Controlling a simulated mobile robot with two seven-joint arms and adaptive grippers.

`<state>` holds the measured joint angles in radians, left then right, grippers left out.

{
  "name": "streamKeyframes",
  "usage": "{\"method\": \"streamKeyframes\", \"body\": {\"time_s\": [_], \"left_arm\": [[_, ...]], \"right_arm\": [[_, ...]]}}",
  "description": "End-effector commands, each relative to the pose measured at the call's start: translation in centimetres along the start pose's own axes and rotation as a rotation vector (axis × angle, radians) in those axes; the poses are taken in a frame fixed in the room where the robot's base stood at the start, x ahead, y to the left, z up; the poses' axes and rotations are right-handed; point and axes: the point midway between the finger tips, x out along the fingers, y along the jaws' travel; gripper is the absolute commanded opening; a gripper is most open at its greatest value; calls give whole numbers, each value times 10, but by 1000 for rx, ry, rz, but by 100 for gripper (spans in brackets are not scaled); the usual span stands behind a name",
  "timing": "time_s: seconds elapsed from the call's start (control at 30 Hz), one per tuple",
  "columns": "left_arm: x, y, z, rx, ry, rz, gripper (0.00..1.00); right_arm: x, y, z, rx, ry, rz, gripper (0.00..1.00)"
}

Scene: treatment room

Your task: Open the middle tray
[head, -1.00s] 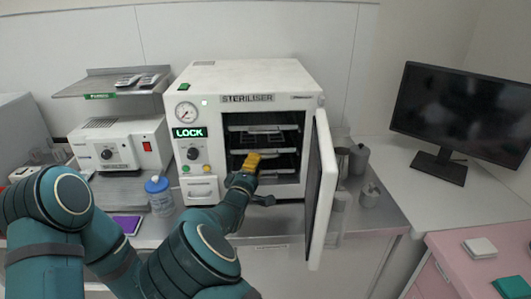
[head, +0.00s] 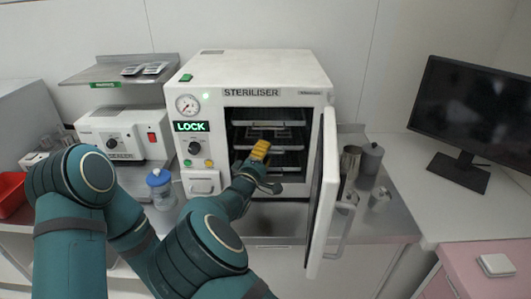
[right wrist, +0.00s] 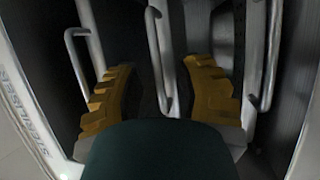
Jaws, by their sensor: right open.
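The steriliser (head: 315,85) stands with its door (head: 323,195) swung open to the right. Inside are stacked trays: a top tray (head: 270,124), the middle tray (head: 288,148) and a lower tray (head: 285,169). My right gripper (head: 258,155) is at the left part of the opening, in front of the trays, with yellow finger pads. In the right wrist view the gripper (right wrist: 160,95) is open, and the middle tray's handle (right wrist: 158,55) lies between the two fingers, with no clear grip on it. My left gripper is not in view.
The top tray's handle (right wrist: 75,65) and lower tray's handle (right wrist: 270,55) flank the fingers. Metal canisters (head: 371,158) stand right of the door. A blue-lidded jar (head: 160,188) stands left of the steriliser, beside the sealer (head: 122,133). A monitor (head: 478,118) stands far right.

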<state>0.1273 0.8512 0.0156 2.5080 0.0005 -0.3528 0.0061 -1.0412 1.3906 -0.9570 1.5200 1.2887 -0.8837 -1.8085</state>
Motion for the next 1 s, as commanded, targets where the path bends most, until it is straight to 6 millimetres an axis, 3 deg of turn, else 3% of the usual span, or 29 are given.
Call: {"method": "streamKeyframes", "body": {"time_s": [0.1,0.2,0.23,0.67,0.87,1.0], "left_arm": [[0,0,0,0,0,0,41],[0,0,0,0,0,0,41],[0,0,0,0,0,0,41],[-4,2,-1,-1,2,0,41],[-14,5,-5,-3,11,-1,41],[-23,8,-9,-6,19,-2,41]], "right_arm": [[0,0,0,0,0,0,40],[0,0,0,0,0,0,5],[0,0,0,0,0,0,0],[-11,3,5,-1,-2,-2,0],[-43,11,18,-2,-1,-3,0],[-76,19,32,-3,-1,-2,0]]}}
